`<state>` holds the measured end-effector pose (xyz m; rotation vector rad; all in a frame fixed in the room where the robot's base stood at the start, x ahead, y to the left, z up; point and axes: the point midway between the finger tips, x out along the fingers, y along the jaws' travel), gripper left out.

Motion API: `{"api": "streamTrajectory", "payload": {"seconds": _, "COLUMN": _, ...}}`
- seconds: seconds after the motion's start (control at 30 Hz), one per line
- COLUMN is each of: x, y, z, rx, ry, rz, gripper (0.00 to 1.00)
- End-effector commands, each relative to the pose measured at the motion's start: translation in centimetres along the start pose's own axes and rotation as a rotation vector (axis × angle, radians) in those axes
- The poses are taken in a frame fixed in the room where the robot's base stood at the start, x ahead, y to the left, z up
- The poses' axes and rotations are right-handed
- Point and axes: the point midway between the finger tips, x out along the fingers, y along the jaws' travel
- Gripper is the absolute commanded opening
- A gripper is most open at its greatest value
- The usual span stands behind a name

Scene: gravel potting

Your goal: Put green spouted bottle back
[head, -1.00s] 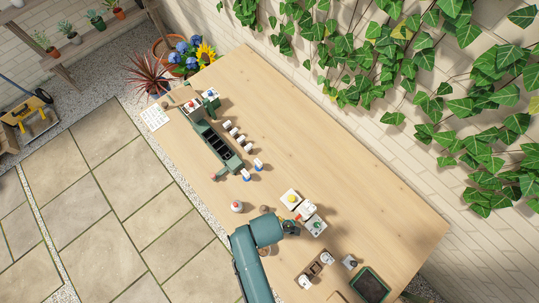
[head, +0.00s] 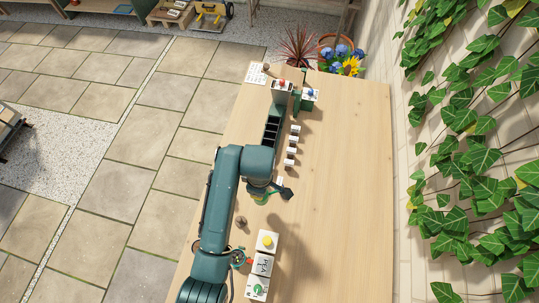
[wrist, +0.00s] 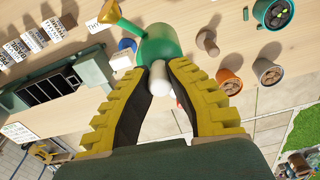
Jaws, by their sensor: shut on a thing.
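The green spouted bottle (wrist: 160,42) is at the top middle of the wrist view, its yellow spout (wrist: 122,22) pointing up and left. My gripper (wrist: 162,72) is shut on it, with a yellow-padded finger on each side of its near end. White parts show between the fingers; I cannot tell whether they belong to the bottle. In the head view my gripper (head: 285,192) is over the left part of the table, near the front end of the compartment tray. A bit of green (head: 262,199) shows below the arm there. Whether the bottle touches the table is unclear.
The dark green compartment tray (head: 272,128) stands at the far left of the table (head: 335,200), with a row of small white cards (head: 292,150) beside it. Pots (wrist: 267,70) stand at right in the wrist view. The table's right side is clear.

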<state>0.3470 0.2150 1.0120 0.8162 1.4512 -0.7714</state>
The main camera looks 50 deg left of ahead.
Motion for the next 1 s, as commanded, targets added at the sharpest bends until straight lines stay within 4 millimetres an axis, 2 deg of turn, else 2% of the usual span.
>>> {"api": "streamTrajectory", "payload": {"seconds": 0.2, "x": 4.6, "y": -0.2, "z": 0.1, "rx": -0.002, "ry": -0.002, "rz": -0.005, "gripper": 0.0}}
{"api": "streamTrajectory", "payload": {"seconds": 0.5, "x": 9.3, "y": -0.2, "z": 0.3, "rx": -0.001, "ry": -0.001, "rz": -0.003, "gripper": 0.0}}
{"api": "streamTrajectory", "payload": {"seconds": 0.9, "x": 10.1, "y": -0.2, "z": 0.4, "rx": -0.001, "ry": -0.001, "rz": -0.001, "gripper": 0.0}}
{"api": "streamTrajectory", "payload": {"seconds": 0.93, "x": 10.1, "y": -0.3, "z": 0.4, "rx": -0.001, "ry": -0.001, "rz": -0.002, "gripper": 0.22}}
{"api": "streamTrajectory", "payload": {"seconds": 1.0, "x": 10.1, "y": -0.3, "z": 0.4, "rx": -0.001, "ry": -0.001, "rz": -0.002, "gripper": 0.35}}
